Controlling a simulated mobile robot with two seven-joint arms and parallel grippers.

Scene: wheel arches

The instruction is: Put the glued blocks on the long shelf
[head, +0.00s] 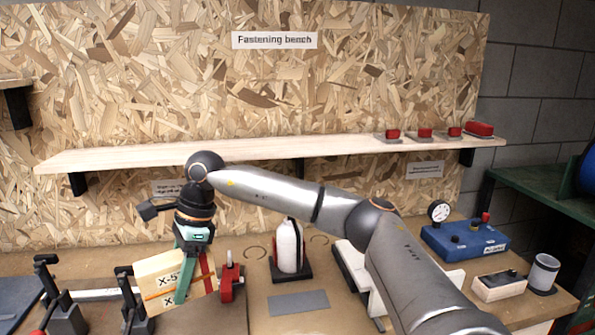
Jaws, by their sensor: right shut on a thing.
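The glued blocks (155,276) are a pale wooden stack marked "X-5", at the lower left of the head view, tilted a little. My right gripper (190,280) reaches down from above and is shut on them, its green fingers across the right part of the stack. Whether the blocks touch the bench is hard to tell. The long shelf (240,152) is a pale board on the chipboard wall, above and behind the gripper. Several red-topped pieces stand at its right end, and its left and middle are bare. My left gripper is not in view.
Black clamps (62,310) stand left of the blocks and a red clamp (228,282) close on the right. A white bottle (289,247) stands in a black holder. A blue box with a gauge (465,240) is at the right. The shelf edge overhangs the bench.

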